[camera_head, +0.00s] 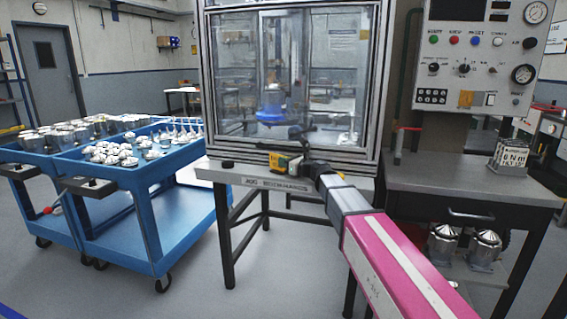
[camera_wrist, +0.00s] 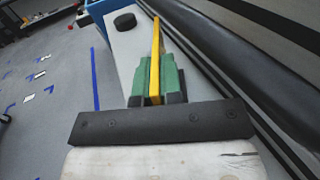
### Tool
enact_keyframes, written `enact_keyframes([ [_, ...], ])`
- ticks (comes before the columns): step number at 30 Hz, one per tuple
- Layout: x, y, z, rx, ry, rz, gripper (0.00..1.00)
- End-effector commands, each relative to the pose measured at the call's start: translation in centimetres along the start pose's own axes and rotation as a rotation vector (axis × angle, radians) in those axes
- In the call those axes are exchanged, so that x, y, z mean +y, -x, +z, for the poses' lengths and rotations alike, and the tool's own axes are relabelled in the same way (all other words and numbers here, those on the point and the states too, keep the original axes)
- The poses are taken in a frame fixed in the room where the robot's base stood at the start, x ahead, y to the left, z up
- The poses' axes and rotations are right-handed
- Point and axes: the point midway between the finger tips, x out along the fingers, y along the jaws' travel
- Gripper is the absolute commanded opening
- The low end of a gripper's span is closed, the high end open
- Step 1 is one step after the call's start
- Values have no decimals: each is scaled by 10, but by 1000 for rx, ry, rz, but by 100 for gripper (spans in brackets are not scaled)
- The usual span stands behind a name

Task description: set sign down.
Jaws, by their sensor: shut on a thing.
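A thin yellow sign (camera_wrist: 155,62) is held edge-on between the green fingers of my gripper (camera_wrist: 155,80) in the wrist view. My gripper is shut on it. In the head view the yellow sign (camera_head: 279,161) shows small at the tip of my gripper (camera_head: 290,165), over the front of the grey table (camera_head: 208,174) before the glass cabinet. The table top (camera_wrist: 127,58) lies beneath and beyond the sign in the wrist view. I cannot tell whether the sign touches it. The sign's face is mostly hidden.
A black puck (camera_head: 228,163) sits on the table's left end, also in the wrist view (camera_wrist: 125,21). The framed glass cabinet (camera_head: 215,95) rises directly behind the table edge. Blue carts (camera_head: 150,240) with metal parts stand left. A workbench (camera_head: 450,185) stands right.

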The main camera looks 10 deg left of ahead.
Motion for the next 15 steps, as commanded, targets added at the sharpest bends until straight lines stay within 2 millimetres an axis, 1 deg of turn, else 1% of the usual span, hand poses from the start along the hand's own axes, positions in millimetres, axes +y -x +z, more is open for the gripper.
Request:
enact_keyframes([
  [5, 0, 0, -2, 0, -1, 0, 0],
  [8, 0, 0, -3, 0, 0, 0, 29],
  [9, 0, 0, -3, 0, 0, 0, 32],
  [15, 0, 0, -3, 0, 0, 0, 32],
])
